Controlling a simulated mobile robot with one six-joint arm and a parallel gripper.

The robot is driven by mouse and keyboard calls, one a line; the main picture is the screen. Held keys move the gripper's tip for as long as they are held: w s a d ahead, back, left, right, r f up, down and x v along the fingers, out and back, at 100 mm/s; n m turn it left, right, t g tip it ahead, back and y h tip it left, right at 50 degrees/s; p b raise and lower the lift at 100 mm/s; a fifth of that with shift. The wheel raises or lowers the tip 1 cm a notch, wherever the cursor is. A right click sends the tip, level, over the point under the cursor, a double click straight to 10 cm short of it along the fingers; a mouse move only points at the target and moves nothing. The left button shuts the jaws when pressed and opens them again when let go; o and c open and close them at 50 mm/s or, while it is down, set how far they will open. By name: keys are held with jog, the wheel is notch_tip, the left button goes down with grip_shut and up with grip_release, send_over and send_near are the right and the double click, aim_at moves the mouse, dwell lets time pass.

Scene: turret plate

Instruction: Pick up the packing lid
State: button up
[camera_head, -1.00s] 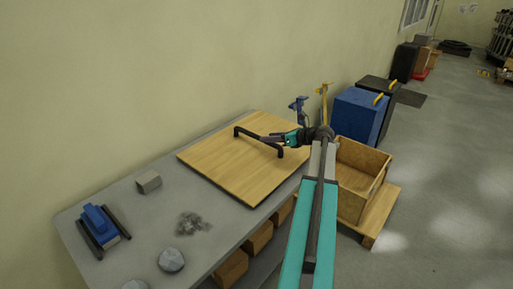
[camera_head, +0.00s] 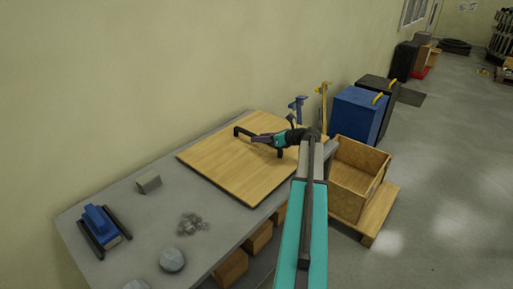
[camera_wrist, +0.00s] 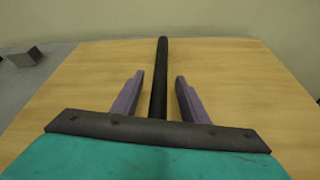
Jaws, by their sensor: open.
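The packing lid is a flat square wooden board (camera_head: 225,165) lying on the grey bench, with a black bar handle (camera_head: 243,131) across its top. In the wrist view the board (camera_wrist: 90,80) fills most of the picture. The handle (camera_wrist: 162,55) runs away from me between the two purple fingers. My gripper (camera_head: 258,138) is over the board at the handle, and it also shows in the wrist view (camera_wrist: 160,92). It is open, with a gap on each side of the handle. In the head view my gripper hides part of the handle.
On the grey bench (camera_head: 140,215) stand a blue tool (camera_head: 101,225), a small grey block (camera_head: 149,182), a pile of metal bits (camera_head: 191,223) and a round grey piece (camera_head: 171,260). A wooden crate (camera_head: 350,190) and blue case (camera_head: 357,113) stand to the right.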

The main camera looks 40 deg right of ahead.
grip_shut()
dwell(1.3)
jog(key=shift+r, duration=0.2)
